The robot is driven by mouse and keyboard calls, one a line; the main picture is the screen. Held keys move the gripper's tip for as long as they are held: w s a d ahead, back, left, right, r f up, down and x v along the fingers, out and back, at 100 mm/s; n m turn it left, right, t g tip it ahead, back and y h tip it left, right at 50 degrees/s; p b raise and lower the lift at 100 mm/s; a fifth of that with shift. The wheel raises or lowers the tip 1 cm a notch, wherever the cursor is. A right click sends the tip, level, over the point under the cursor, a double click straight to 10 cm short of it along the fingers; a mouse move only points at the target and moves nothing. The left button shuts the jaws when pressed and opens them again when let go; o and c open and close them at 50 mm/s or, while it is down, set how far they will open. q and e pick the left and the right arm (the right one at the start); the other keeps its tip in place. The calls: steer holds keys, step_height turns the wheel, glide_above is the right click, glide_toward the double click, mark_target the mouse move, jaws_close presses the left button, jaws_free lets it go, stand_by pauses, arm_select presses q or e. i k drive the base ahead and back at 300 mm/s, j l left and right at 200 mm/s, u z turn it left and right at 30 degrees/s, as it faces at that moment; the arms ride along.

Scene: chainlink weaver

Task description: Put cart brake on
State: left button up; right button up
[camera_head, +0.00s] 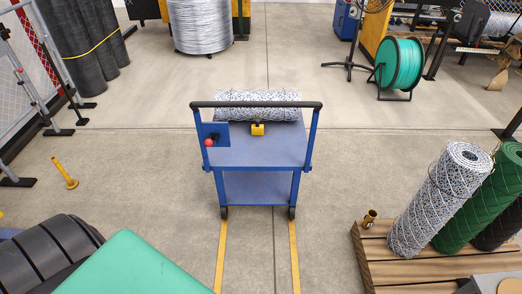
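A blue two-shelf cart (262,185) stands upright on the concrete floor in the middle of the head view. Its dark push handle (256,104) faces me. A blue plate (221,129) at the left end of the handle side carries a short lever with a red knob (208,142), which looks like the brake lever. The knob sits at the plate's lower left. I cannot tell the brake's state from this. A roll of patterned mesh (257,97) lies across the top shelf, with a small yellow block (257,129) in front of it. Neither gripper shows.
Two yellow floor lines (221,255) run from the cart towards me. A wooden pallet (410,268) with upright mesh rolls (440,198) stands at right. A green surface (120,268) and a black ribbed object (48,252) fill the lower left. A yellow post (65,173) stands left.

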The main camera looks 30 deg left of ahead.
mark_target(208, 142)
steer(key=u, duration=1.45)
